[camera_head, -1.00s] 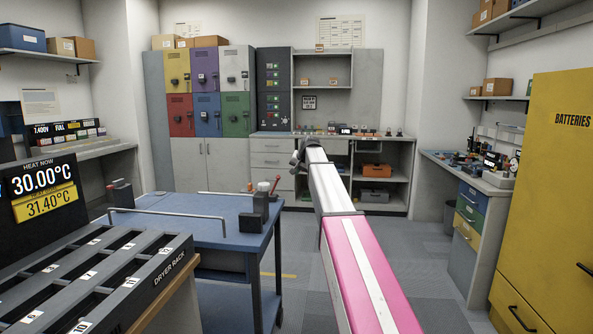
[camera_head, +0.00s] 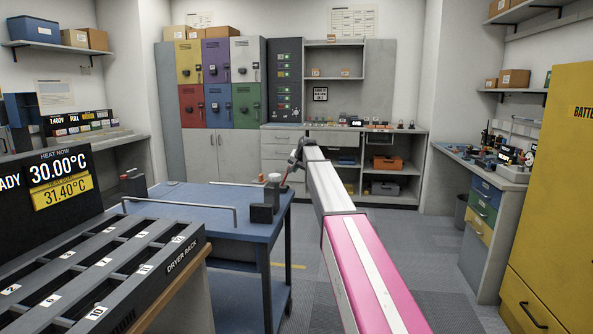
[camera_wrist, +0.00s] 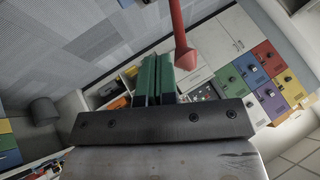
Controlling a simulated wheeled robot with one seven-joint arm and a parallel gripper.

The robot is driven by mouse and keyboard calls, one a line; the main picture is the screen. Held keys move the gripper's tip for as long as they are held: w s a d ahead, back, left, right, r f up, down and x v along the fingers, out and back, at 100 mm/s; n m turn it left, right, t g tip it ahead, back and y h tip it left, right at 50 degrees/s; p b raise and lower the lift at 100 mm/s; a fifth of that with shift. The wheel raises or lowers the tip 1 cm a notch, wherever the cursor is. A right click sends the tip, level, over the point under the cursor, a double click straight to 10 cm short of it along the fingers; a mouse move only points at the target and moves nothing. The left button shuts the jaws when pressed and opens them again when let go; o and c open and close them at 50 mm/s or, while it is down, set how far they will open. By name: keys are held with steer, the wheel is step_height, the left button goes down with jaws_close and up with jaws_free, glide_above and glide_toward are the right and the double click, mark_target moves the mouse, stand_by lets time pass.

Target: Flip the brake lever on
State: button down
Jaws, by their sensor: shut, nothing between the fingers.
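The red brake lever (camera_head: 285,187) stands up at the far right corner of the blue table. In the head view it is small and close beside my arm. In the wrist view the red lever (camera_wrist: 181,45) hangs from the top edge, its wide end just to the right of my fingertips. My gripper (camera_head: 298,153) is at the far end of my arm. In the wrist view my gripper's green fingers (camera_wrist: 154,82) are together and empty. I cannot tell whether they touch the lever. The lever's base is largely hidden in both views.
The blue table (camera_head: 190,207) has a metal rail (camera_head: 180,204) and a dark block (camera_head: 263,212) near the lever. The dryer rack (camera_head: 110,270) is at the near left. A yellow batteries cabinet (camera_head: 560,190) stands at the right. Grey floor (camera_head: 400,250) is open between them.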

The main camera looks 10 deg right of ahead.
steer(key=shift+a+r, duration=0.1)
steer(key=w+a+r+n+g+h, duration=0.1)
steer(key=w+a+n+g+h, duration=0.1)
steer(key=a+h, duration=0.5)
steer(key=shift+w+a+r+g+h, duration=0.3)
steer(key=shift+w+a, duration=0.4)
steer(key=shift+a, duration=1.15)
steer(key=s+a+r, duration=0.1)
steer(key=s+r, duration=0.4)
steer(key=r, duration=0.5)
steer(key=shift+s+r, duration=0.25)
steer(key=shift+r, duration=0.05)
